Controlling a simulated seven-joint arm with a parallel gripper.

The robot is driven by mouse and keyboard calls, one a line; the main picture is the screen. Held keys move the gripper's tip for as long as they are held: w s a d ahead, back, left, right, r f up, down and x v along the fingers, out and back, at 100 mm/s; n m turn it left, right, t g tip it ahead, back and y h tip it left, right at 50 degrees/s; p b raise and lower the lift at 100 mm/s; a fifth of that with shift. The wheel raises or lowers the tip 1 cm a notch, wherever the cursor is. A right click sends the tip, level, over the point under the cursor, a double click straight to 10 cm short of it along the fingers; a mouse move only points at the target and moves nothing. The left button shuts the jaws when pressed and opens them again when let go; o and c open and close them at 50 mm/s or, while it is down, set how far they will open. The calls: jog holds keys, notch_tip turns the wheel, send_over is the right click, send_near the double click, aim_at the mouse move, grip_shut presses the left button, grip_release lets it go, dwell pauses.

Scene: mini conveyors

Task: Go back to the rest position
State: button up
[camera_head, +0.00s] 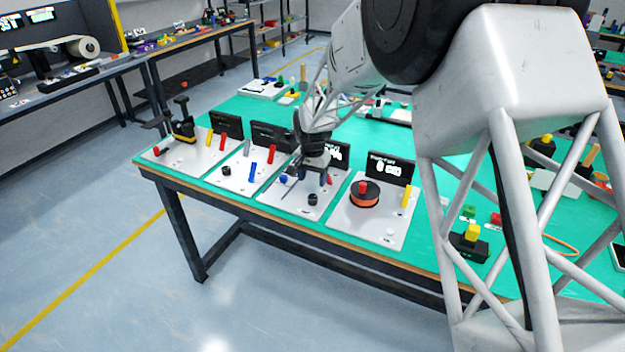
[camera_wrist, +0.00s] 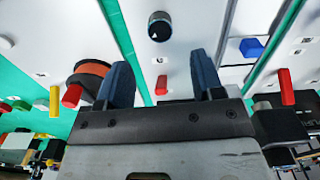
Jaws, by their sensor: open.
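My gripper (camera_head: 312,180) hangs over the third white board from the left on the green-topped table. Its two dark blue fingers (camera_wrist: 160,62) are apart in the wrist view, with nothing held between them. A black cylinder (camera_head: 312,199) stands on that board just below the gripper; a black cylinder also shows beyond the fingertips in the wrist view (camera_wrist: 159,27). A small red piece (camera_wrist: 161,86) shows in the gap between the fingers, apparently down on the board. My arm comes in from the upper right of the head view.
The board to the right holds an orange-and-black spool (camera_head: 365,195) and a yellow cylinder (camera_head: 406,196). Boards to the left hold a blue cylinder (camera_head: 252,172) and a black-and-yellow device (camera_head: 184,128). Black upright panels (camera_head: 391,169) stand at the boards' backs. Floor in front is clear.

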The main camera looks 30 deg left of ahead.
jog(key=shift+d, duration=0.1)
dwell(0.3)
jog(key=s+d+r, duration=0.3)
jog(key=d+r, duration=0.4)
jog(key=d, duration=0.4)
jog(key=s+d+r+t, duration=0.1)
jog(key=s+d+r, duration=0.2)
jog(key=d+r, duration=0.55)
jog(key=s+d+r, duration=0.3)
jog(key=d+r, duration=0.2)
jog(key=d, duration=0.9)
jog(key=s+d, duration=1.1)
jog(key=s, duration=0.3)
jog(key=s+d+r+t, duration=0.1)
jog(key=s+d, duration=0.9)
jog(key=s, duration=0.4)
jog(key=shift+d+r+m+t, duration=0.2)
jog(key=shift+d+m+t, duration=0.1)
jog(key=shift+d+m, duration=0.1)
jog(key=shift+w+a, duration=0.1)
